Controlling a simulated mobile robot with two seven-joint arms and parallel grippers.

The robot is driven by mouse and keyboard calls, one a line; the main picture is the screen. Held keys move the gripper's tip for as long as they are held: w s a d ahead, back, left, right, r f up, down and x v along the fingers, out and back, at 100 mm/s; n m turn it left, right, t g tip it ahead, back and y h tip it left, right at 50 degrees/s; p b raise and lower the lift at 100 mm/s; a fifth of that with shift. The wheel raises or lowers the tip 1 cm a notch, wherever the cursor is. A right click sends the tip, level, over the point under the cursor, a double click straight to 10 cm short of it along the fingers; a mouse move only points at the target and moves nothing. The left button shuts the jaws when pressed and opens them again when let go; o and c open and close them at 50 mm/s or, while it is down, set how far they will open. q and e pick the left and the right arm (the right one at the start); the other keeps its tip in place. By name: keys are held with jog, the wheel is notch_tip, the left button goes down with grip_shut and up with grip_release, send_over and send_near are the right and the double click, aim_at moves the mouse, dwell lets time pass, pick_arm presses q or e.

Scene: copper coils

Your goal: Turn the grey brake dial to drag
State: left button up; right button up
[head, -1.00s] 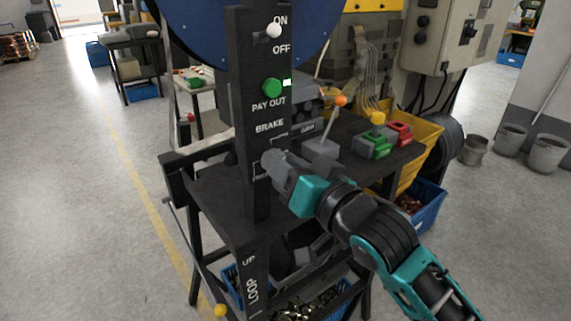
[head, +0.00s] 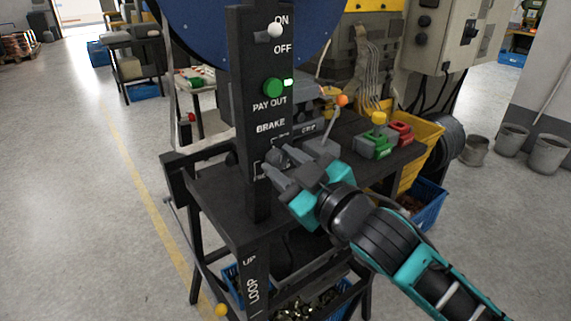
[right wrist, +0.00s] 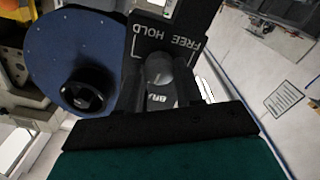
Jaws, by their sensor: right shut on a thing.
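The grey brake dial (head: 273,157) sits on the black upright panel (head: 258,205), under the word BRAKE. My right gripper (head: 277,164) is at the panel, shut on the dial with a finger on either side. The right wrist view shows the dial (right wrist: 159,70) as a round grey knob between the fingers, with the words FREE and HOLD upside down beyond it. The drag mark and the dial's pointer cannot be made out clearly. My left gripper is in neither view.
Above the dial are a green PAY OUT button (head: 272,88) and a white ON/OFF lever knob (head: 275,30). An orange-tipped lever (head: 341,100) and a green and red button box (head: 378,145) stand right of the panel. Open floor lies to the left.

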jog(key=shift+n, duration=0.5)
jog(key=o, duration=1)
jog(key=shift+o, duration=0.2)
jog(key=b+v, duration=0.1)
jog(key=v, duration=1.2)
jog(key=shift+f, duration=0.1)
